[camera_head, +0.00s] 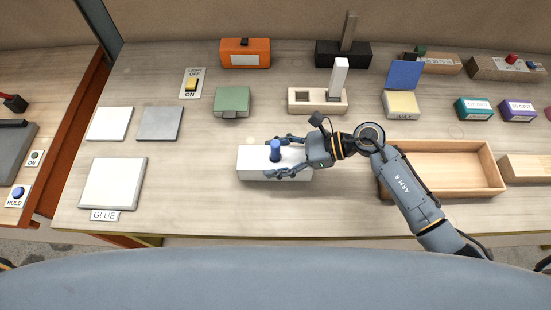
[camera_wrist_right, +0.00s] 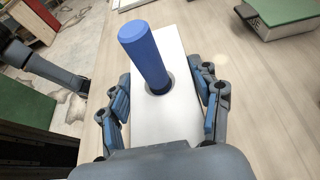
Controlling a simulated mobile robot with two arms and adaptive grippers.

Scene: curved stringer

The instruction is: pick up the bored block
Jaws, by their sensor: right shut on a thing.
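The bored block is a long white block (camera_head: 255,172) near the front middle of the table. A blue peg (camera_head: 275,151) stands up out of a dark-rimmed bore in its top. My right gripper (camera_head: 283,157) reaches in from the right, its fingers across the block beside the peg. I cannot tell whether the block is clear of the table. My left gripper is not in view.
An empty wooden tray (camera_head: 445,188) lies right of the block, under my right arm. A pale wooden block with a hole (camera_head: 300,102) and a green box (camera_head: 232,101) stand behind. White and grey plates (camera_head: 112,185) lie at left.

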